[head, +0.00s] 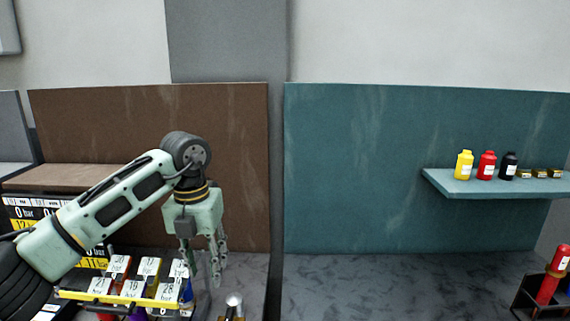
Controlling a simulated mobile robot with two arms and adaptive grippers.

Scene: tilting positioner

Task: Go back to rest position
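My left arm comes in from the left, bends at a dark round joint and hangs its pale green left gripper (204,268) downward. The gripper's fingers are apart, with a gap between them and nothing seen held. It is above the right end of a rack (75,294) with a yellow rail and several white-labelled blocks. A blue item (187,291) shows just below the left finger; I cannot tell whether they touch. My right arm and gripper are out of view.
A silver-topped item (234,300) stands right of the rack. The grey worktop (400,285) is clear in the middle. A teal shelf (480,190) at right holds yellow (464,165), red (487,166) and black (508,166) bottles. A dark holder (524,298) with red tubes stands at lower right.

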